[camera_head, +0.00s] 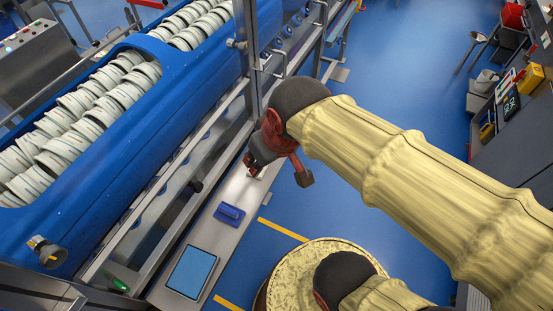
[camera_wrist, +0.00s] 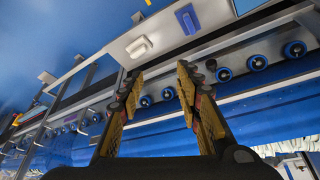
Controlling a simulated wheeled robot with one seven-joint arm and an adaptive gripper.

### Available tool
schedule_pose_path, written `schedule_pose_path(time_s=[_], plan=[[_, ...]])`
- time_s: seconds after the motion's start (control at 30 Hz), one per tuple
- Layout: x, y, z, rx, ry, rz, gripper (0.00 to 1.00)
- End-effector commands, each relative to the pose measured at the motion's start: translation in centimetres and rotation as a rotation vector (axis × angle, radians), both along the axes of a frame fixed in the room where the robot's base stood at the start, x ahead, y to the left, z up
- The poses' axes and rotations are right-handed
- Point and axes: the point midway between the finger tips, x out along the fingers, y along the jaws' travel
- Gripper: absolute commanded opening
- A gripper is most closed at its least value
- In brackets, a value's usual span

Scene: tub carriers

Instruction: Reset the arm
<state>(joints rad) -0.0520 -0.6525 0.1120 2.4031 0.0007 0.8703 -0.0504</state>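My arm, in a cream fabric cover, reaches in from the lower right in the head view. My gripper (camera_head: 279,174) hangs over the edge of the steel ledge beside the blue machine. In the wrist view my gripper (camera_wrist: 158,85) has its two yellow and black fingers spread apart, with nothing held between them. Beyond the fingertips is a small white-grey block (camera_wrist: 138,46) on the steel surface; in the head view the gripper partly hides this area.
The blue machine (camera_head: 150,130) holds rows of white tubs (camera_head: 95,105). On the steel ledge (camera_head: 215,240) lie a blue block (camera_head: 230,213) and a light-blue panel (camera_head: 190,272). A metal post (camera_head: 249,60) stands near the gripper. Blue floor (camera_head: 400,60) is open to the upper right.

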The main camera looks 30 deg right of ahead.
Motion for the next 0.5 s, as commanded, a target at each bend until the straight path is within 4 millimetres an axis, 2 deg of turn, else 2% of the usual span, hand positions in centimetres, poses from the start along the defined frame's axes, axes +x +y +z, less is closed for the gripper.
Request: schedule_pose_path(time_s=[0.1, 0.2, 0.5], plan=[[-2.2, -1.1, 1.5, 0.016, -0.059, -0.067, 0.34], [-3.1, -1.5, 2.0, 0.022, -0.079, -0.092, 0.34], [-3.3, -1.6, 2.0, 0.023, -0.082, -0.099, 0.34]])
